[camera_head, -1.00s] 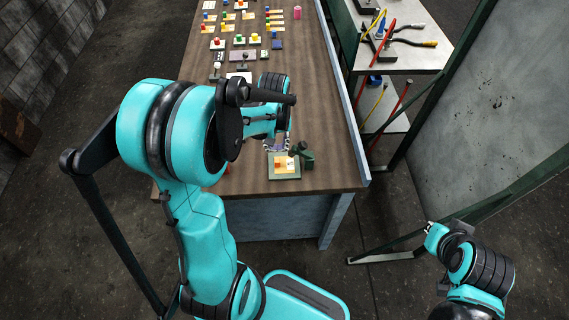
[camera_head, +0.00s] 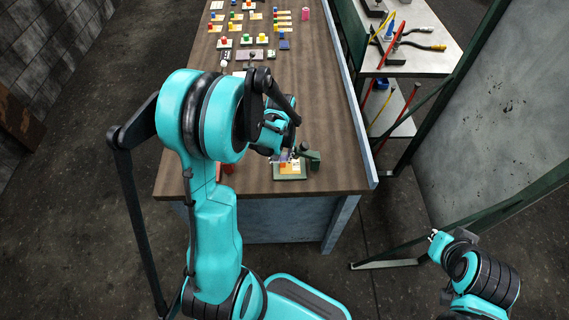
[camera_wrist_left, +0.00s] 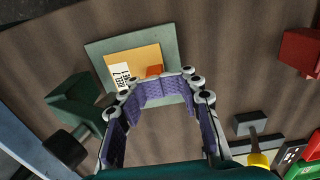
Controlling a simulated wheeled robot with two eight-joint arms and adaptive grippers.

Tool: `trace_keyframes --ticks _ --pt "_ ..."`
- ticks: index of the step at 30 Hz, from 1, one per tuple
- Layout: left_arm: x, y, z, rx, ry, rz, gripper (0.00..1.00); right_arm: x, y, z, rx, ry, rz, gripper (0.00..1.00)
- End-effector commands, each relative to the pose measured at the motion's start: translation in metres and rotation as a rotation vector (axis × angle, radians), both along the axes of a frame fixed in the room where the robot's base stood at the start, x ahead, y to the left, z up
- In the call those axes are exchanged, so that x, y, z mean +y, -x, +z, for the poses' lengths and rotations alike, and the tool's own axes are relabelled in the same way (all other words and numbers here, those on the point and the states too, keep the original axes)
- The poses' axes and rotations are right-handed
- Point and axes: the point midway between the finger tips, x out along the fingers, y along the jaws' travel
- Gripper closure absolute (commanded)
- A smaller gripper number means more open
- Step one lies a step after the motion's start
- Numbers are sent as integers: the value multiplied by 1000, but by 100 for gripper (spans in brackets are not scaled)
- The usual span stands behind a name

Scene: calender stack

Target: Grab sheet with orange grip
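A yellow-orange sheet (camera_wrist_left: 139,63) with printed lettering lies on a green base (camera_wrist_left: 104,48) near the table's front edge. Its small orange grip (camera_wrist_left: 153,71) stands just beyond my left fingertips in the left wrist view. My left gripper (camera_wrist_left: 161,90) is low over the sheet, with its purple-padded fingers bent inward around the view's middle. Whether the pads touch or enclose the grip is hard to see. In the head view the left gripper (camera_head: 280,157) partly covers the sheet (camera_head: 291,168). My right gripper (camera_head: 437,241) is off to the right, away from the table, too small to read.
A green block-like fixture with a dark knob (camera_wrist_left: 80,108) stands beside the base. A red block (camera_wrist_left: 300,53) and a piece with a yellow knob (camera_wrist_left: 257,158) are nearby. Several coloured pieces fill the table's far part. A tool shelf (camera_head: 405,55) stands at right.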

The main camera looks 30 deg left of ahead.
Motion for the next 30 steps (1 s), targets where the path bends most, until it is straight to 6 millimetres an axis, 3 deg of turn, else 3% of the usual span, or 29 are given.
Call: trace_keyframes --ticks 23,30 --pt "-4 -2 -1 -6 7 -6 100 0 0 0 0 0 0 100" --pt "-4 -2 19 -6 7 -6 100 0 0 7 0 0 0 100"
